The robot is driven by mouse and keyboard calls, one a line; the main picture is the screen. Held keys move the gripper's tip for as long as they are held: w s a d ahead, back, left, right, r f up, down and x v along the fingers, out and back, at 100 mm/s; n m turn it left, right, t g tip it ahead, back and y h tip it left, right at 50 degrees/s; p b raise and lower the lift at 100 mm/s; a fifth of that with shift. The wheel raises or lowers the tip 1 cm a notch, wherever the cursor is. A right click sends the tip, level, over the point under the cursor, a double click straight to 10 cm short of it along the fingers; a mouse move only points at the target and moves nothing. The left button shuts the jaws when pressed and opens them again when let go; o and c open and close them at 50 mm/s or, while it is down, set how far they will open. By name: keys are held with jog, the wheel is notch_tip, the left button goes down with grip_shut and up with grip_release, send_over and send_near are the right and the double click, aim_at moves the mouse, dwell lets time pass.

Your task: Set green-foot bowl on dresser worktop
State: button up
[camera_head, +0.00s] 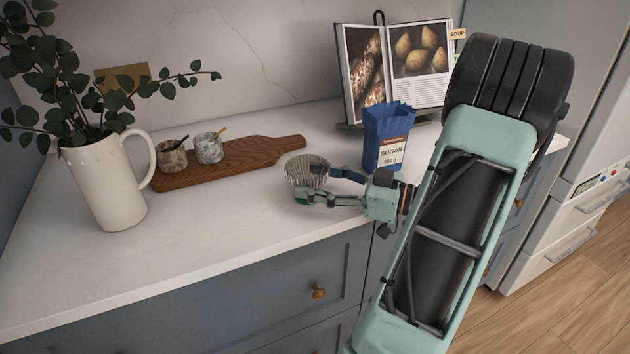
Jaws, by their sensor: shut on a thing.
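A small ribbed bowl (305,168) is at the middle of the white dresser worktop (240,225), right of the wooden board. A bit of green shows at its base. My gripper (313,183) reaches in from the right, with its fingers at the bowl's near right side, shut on it. The fingers hide part of the bowl's side. The bowl looks roughly upright and at or close above the worktop; I cannot tell whether its foot touches the surface.
A blue sugar bag (385,136) stands just behind my gripper, before an open cookbook (415,65) on a stand. A wooden board (235,163) with two small marble pots lies to the left. A white jug (108,180) holds leafy stems. The front worktop is clear.

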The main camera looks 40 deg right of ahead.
jog(key=shift+f, duration=0.15)
jog(key=o, duration=1.3)
jog(key=shift+r, duration=0.3)
jog(key=v, duration=1.2)
jog(key=shift+f, duration=0.15)
